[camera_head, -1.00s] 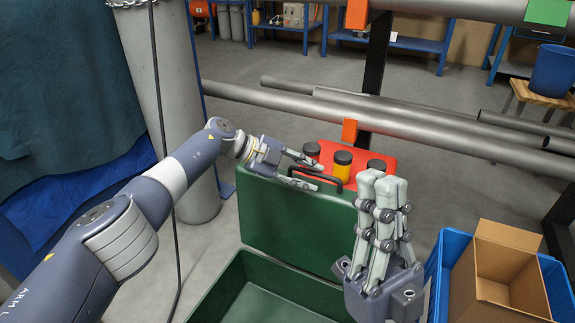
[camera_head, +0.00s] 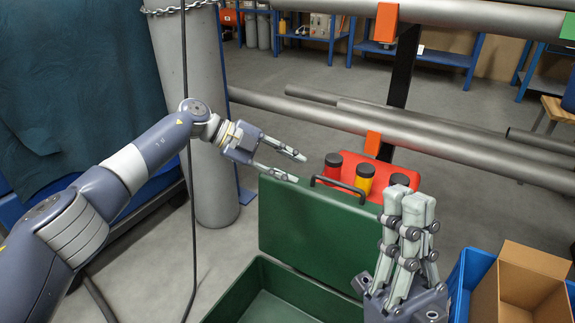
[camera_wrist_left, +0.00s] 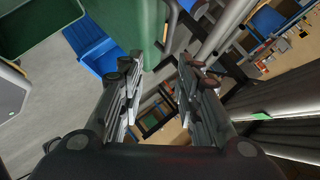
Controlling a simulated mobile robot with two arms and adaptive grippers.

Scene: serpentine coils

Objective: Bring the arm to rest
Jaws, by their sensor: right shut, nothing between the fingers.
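My left gripper (camera_head: 292,166) is open and empty in the head view. It is in the air left of the lid handle of the green case (camera_head: 312,228). In the left wrist view its fingers (camera_wrist_left: 157,88) stand apart with nothing between them. My right gripper (camera_head: 411,205) is shut and empty, upright in front of the case's lid at the lower right of the head view. The lid stands open and the case's bottom (camera_head: 290,300) is partly cut off by the frame edge.
Red and yellow containers with dark caps (camera_head: 364,179) stand in a red holder behind the lid. Grey pipes (camera_head: 470,145) run across behind. A grey cylinder (camera_head: 190,90) stands at left. A cardboard box (camera_head: 535,285) in a blue crate (camera_head: 468,275) is at right.

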